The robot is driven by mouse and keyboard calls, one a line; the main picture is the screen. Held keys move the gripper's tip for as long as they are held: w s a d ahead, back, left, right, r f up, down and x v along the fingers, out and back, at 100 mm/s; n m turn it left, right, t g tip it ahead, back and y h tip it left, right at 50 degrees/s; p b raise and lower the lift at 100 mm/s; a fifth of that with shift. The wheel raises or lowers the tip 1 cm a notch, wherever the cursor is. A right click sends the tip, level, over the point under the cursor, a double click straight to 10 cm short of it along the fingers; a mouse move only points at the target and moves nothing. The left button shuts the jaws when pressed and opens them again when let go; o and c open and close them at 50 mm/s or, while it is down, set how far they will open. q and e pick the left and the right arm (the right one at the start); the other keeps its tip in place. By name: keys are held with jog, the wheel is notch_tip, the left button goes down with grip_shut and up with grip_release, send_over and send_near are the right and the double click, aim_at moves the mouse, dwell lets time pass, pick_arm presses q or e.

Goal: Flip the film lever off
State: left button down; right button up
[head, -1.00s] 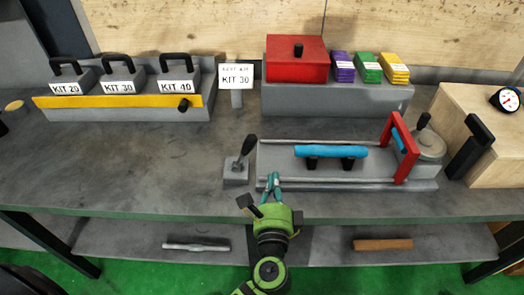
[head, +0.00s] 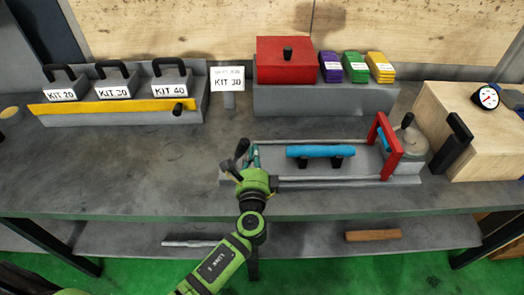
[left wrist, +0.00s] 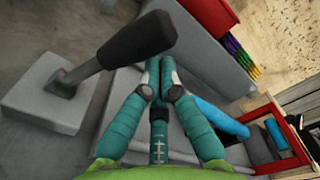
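The lever has a thick black handle (head: 241,149) on a thin grey stem. In the left wrist view the handle (left wrist: 140,38) tilts up and right from a square grey base (left wrist: 45,98). My left gripper (head: 254,155) is just right of the lever in the head view, hiding most of its base and stem. In the left wrist view the teal fingertips (left wrist: 159,72) are together with nothing visible between them. They look close beside the handle; I cannot tell whether they touch it. My right gripper is not in view.
A grey fixture with a blue cylinder (head: 320,151) and red frame (head: 389,147) stands right of the lever. The kit rack with its yellow bar (head: 110,106) is at the back left. The bench between rack and lever is clear.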

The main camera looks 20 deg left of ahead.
aim_at(240, 148)
pick_arm(q)
jog(key=shift+w, duration=0.1)
jog(key=shift+s+a+r+n+b, duration=0.2)
jog(key=shift+a+r+n+b, duration=0.2)
jog(key=shift+n, duration=0.2)
dwell(0.4)
jog(key=shift+a, duration=0.15)
jog(key=a+n, duration=0.1)
jog(key=n+b, duration=0.1)
jog(key=a+r+n+b, duration=0.1)
jog(key=shift+s+a, duration=0.3)
jog(key=shift+s, duration=0.1)
jog(key=shift+s+a+r+n+b, duration=0.1)
jog(key=shift+s+a+n+b, duration=0.2)
jog(key=shift+a+n, duration=0.6)
jog(key=shift+s+a+r+n+b, duration=0.15)
jog(key=shift+a+n+b, duration=0.2)
jog(key=shift+a+n, duration=0.55)
jog(key=shift+s+a+r+n+b, duration=0.1)
jog(key=shift+s+a+n+b, duration=0.35)
jog(key=shift+n, duration=0.75)
jog(key=shift+w+a, duration=0.15)
jog(key=shift+w, duration=0.05)
